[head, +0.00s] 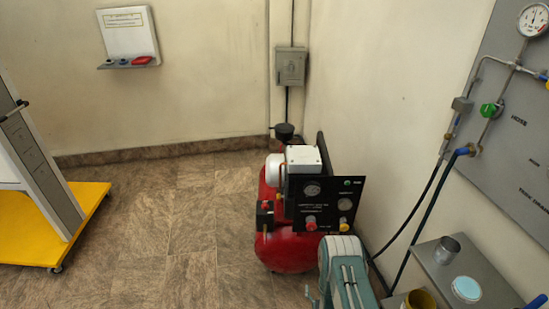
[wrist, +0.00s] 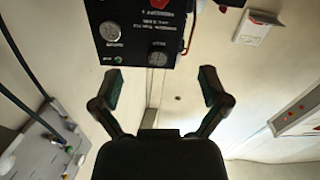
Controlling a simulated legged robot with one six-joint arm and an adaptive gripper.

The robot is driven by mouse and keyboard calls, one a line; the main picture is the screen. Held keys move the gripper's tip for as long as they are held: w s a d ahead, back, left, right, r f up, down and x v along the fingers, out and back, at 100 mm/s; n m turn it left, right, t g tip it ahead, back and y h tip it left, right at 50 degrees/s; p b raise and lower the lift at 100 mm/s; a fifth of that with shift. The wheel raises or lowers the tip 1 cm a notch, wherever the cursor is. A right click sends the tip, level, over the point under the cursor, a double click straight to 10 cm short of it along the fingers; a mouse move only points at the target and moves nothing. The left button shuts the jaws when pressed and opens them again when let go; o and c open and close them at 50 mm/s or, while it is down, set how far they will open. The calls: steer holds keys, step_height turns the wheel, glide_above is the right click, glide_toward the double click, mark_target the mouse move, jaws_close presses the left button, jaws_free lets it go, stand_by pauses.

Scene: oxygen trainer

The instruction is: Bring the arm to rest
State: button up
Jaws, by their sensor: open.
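My gripper (wrist: 161,86) shows in the wrist view, with its two dark fingers spread wide and nothing between them. The wrist picture appears upside down. The black control panel (wrist: 140,45) of the compressor is near the top of that view, beyond the fingertips and apart from them.
A red compressor (head: 288,250) with a black panel (head: 327,203) stands on the floor near the right wall. A grey shelf (head: 440,272) with cups is at lower right, below a gauge panel (head: 510,120). A yellow-based stand (head: 88,212) is at left. Floor between is clear.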

steer(key=w+r+g, duration=0.3)
steer(key=w+r, duration=0.9)
steer(key=r, duration=0.4)
step_height(320, 180, up, 16)
steer(key=s+g, duration=0.2)
steer(key=g, duration=0.1)
steer(key=s+r+m+g, duration=0.1)
steer(key=s+r+g, duration=0.2)
steer(key=s+r, duration=1)
steer(key=s+r+g, duration=0.1)
steer(key=s+r, duration=0.1)
steer(key=s, duration=0.8)
steer(key=s+r+g, duration=0.2)
steer(key=s+r, duration=0.1)
steer(key=s, duration=0.8)
steer(key=shift+s+r+m, duration=0.2)
steer(key=shift+r+m, duration=0.05)
steer(key=shift+m, duration=0.05)
